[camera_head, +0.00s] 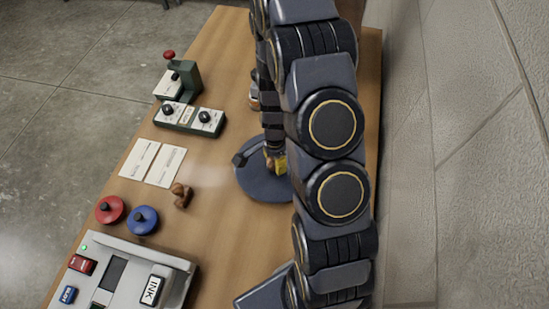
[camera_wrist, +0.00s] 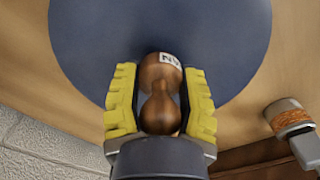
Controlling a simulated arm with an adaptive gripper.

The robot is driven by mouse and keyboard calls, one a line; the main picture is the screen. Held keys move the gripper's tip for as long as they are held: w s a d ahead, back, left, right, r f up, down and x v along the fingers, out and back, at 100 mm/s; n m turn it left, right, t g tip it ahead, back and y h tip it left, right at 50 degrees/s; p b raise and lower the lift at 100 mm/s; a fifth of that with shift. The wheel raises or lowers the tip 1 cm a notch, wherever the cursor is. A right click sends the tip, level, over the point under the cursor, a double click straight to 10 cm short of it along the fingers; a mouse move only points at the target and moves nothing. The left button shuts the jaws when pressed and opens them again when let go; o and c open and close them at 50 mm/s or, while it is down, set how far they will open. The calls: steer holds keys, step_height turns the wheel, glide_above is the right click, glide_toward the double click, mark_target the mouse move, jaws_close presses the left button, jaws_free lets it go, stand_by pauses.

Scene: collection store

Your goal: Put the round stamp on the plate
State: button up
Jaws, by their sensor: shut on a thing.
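A wooden stamp (camera_wrist: 160,92) with a rounded, waisted brown handle and a small white label sits between the yellow fingers of my gripper (camera_wrist: 160,100). The gripper is shut on it. The dark blue round plate (camera_wrist: 225,40) lies beyond the stamp in the wrist view. The plate also shows in the head view (camera_head: 257,186), where my gripper (camera_head: 275,162) is over its right part. My arm covers the plate's right edge, and the held stamp is mostly hidden there. I cannot tell whether the stamp touches the plate.
Another brown wooden stamp (camera_head: 181,195) stands left of the plate. Further left are paper cards (camera_head: 165,166), red (camera_head: 110,210) and blue (camera_head: 143,220) knobbed discs, and a grey ink tray (camera_head: 185,268). A green stand (camera_head: 188,78) is behind. A grey-and-brown tool (camera_wrist: 293,125) shows right in the wrist view.

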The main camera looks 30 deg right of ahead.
steer(key=o, duration=1)
step_height(320, 180, up, 12)
steer(key=shift+r, duration=0.15)
steer(key=s+a+r+n, duration=0.3)
steer(key=s+r+n, duration=0.2)
steer(key=s+n, duration=0.1)
steer(key=s+a+r+n+g, duration=0.1)
steer(key=s+a+r+n, duration=0.3)
steer(key=s+r+n, duration=0.2)
steer(key=s+a+r+n, duration=0.3)
steer(key=s+r+n, duration=0.2)
steer(key=s+n, duration=0.1)
steer(key=shift+s+a+r+g, duration=0.15)
steer(key=shift+s+r+g, duration=0.05)
steer(key=shift+s+g, duration=0.15)
